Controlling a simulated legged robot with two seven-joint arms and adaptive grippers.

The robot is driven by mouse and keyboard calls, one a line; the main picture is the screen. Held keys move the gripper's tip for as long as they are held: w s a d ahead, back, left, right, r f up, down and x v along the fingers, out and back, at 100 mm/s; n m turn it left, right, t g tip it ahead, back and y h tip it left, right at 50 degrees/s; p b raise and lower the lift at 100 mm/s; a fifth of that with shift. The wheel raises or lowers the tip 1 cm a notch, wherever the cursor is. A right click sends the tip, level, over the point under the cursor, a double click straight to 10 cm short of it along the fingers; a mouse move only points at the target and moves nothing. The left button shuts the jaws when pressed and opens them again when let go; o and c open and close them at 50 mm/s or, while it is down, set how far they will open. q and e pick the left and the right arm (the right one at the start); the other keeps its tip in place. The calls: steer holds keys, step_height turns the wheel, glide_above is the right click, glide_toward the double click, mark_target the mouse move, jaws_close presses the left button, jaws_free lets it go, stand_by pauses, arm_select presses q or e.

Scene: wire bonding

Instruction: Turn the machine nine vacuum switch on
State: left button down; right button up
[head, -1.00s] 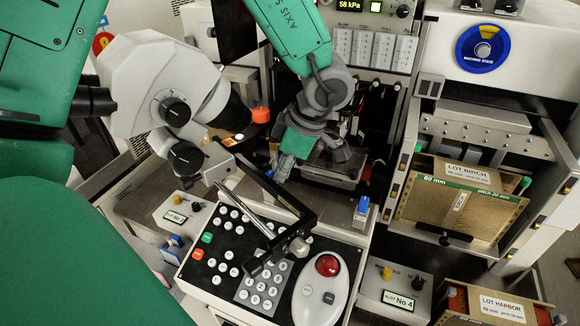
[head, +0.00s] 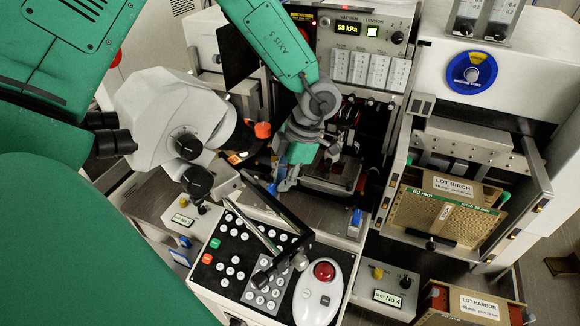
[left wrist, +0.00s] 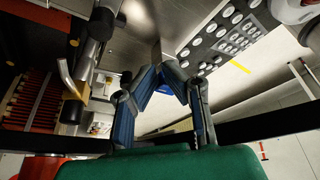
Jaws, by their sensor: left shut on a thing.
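The vacuum panel (head: 362,30) at the top of the head view has a lit display reading 58 kPa, a lit square button (head: 372,31) and a dark knob (head: 398,37). No label reading nine is legible. My left gripper (head: 288,182) points down between the microscope and the open machine bay, above the keypad. In the left wrist view its fingers (left wrist: 172,70) come together on a small grey piece (left wrist: 158,50). The fingers hide most of that piece, and I cannot tell whether it is a switch. My right gripper is not in view.
A white microscope (head: 165,115) stands left of the gripper. A keypad console (head: 235,262) with a red button (head: 324,271) lies below, crossed by a dark bar. Right are a Lot Birch crate (head: 440,215) and a No 4 box (head: 385,285). A blue-topped post (head: 356,217) stands near the bay.

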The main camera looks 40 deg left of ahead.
mark_target(268, 188)
arm_select(q)
steer(key=shift+s+a+f+g, duration=0.15)
steer(key=shift+s+f+g, duration=0.1)
steer(key=shift+s, duration=0.3)
steer(key=shift+s+a+f+g, duration=0.15)
steer(key=shift+s+g, duration=0.1)
steer(key=shift+s, duration=0.3)
steer(key=c, duration=1.6)
jaws_free()
steer(key=shift+o, duration=1.3)
steer(key=shift+s+r+n, duration=0.1)
steer(key=shift+s+n, duration=0.05)
steer(key=shift+n, duration=0.15)
steer(key=shift+s+a+r, duration=0.15)
steer(key=shift+s+a, duration=0.15)
steer(key=shift+a, duration=0.1)
steer(key=shift+w+a, duration=0.1)
steer(key=shift+w, duration=0.3)
steer(key=v, duration=1.1)
steer(key=shift+s+a+r, duration=0.25)
steer(key=shift+s+r, duration=0.1)
steer(key=shift+r, duration=0.05)
